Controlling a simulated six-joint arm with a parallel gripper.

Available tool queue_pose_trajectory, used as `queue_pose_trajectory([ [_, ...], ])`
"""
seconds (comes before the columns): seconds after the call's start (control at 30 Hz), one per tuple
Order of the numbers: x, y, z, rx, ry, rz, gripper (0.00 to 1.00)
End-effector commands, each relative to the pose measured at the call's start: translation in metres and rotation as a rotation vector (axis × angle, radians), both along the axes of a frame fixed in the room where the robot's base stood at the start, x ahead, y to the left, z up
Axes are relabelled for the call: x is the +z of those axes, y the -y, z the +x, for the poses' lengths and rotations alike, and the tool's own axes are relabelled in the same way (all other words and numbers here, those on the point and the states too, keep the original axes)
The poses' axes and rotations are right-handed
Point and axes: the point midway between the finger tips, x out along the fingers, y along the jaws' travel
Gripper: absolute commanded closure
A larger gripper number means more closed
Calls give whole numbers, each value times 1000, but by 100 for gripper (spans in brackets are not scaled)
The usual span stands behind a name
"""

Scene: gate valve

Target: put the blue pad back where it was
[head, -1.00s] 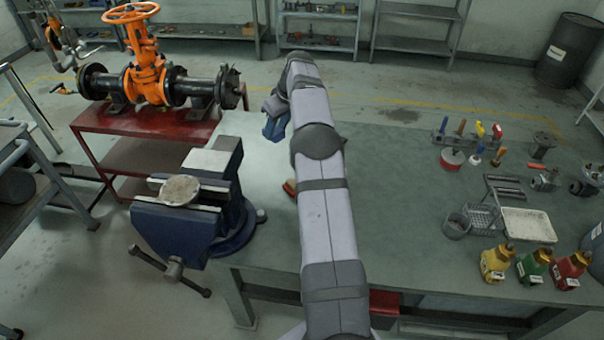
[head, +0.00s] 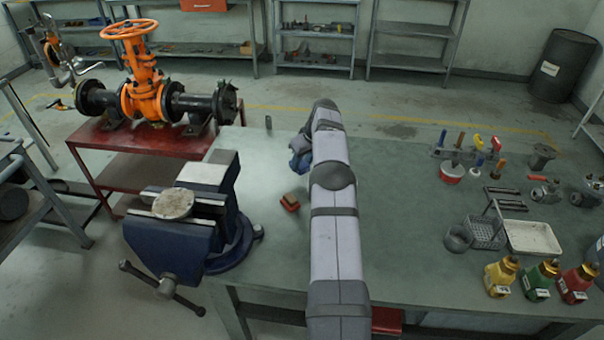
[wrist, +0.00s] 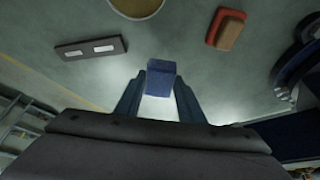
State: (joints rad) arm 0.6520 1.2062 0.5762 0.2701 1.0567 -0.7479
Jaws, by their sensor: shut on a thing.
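The blue pad (wrist: 161,76) is a small blue block between my fingertips in the wrist view. My gripper (wrist: 158,92) is shut on it, with one dark blue finger on each side. Bare grey-green bench top shows around it; I cannot tell how high the pad is above the bench. In the head view my gripper (head: 299,158) is over the left part of the bench (head: 400,235), right of the vise. My arm covers part of it, and the pad cannot be made out there.
A red-and-tan block (head: 290,202) lies near my gripper; it also shows in the wrist view (wrist: 227,30). A dark plate with two pale patches (wrist: 91,47) and a pale round thing (wrist: 136,6) are near. The blue vise (head: 185,225) stands left. Right-hand bench holds bottles (head: 538,277).

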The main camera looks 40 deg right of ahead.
Motion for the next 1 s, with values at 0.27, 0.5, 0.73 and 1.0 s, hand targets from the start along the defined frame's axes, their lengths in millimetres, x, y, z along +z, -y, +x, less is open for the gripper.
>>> queue_pose_trajectory([
  [0.27, -13, 0, 0, 2, 0, -1, 83],
  [0.5, -30, -1, -1, 1, -3, 2, 83],
  [0.73, -49, 0, 0, 1, 1, 0, 83],
  [1.0, -51, 0, 0, 1, 1, 0, 83],
])
